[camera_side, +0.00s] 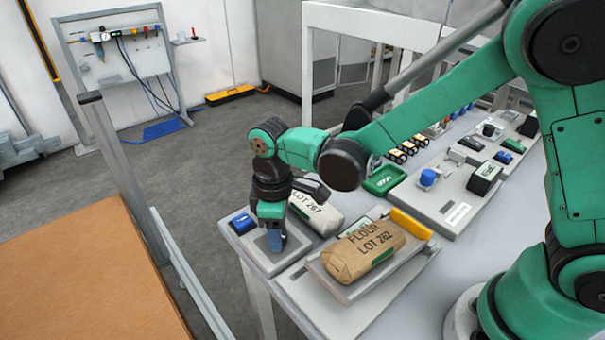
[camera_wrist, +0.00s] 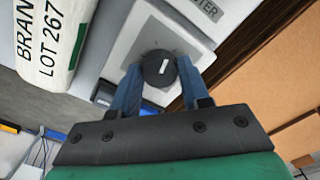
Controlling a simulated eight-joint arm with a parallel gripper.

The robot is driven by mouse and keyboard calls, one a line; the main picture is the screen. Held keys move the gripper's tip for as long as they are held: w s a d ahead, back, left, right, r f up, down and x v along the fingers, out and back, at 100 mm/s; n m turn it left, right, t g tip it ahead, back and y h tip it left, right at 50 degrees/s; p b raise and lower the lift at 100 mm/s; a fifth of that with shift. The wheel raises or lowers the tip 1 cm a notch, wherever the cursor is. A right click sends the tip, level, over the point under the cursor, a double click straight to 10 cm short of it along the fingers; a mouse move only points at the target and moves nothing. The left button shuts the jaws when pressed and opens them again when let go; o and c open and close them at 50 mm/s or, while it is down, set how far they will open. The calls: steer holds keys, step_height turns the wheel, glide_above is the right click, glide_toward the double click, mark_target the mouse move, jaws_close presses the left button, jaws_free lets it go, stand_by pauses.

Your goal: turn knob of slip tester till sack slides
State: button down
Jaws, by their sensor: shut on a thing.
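The slip tester's knob (camera_wrist: 158,68) is dark and round with a white mark, on a light panel (camera_wrist: 190,30) in the wrist view. My gripper (camera_wrist: 158,85) has its blue fingers on both sides of the knob and is shut on it. In the side view my gripper (camera_side: 276,240) points down over the panel at the table's corner. The brown flour sack (camera_side: 363,250), marked LOT 262, lies on the tester's grey plate (camera_side: 345,290). The plate looks tilted; I cannot tell its angle.
A white sack (camera_side: 318,214), marked LOT 267, lies just behind my gripper. A blue item (camera_side: 241,223) sits left of it. A yellow block (camera_side: 410,224) is at the plate's right end. A green tray (camera_side: 385,180) and other devices stand further back. A brown surface (camera_side: 90,280) is at left.

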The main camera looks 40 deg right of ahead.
steer(key=m, duration=0.5)
steer(key=shift+m, duration=2.4)
steer(key=shift+c, duration=2.1)
jaws_free()
steer(key=shift+r, duration=0.1)
steer(key=shift+r, duration=2.7)
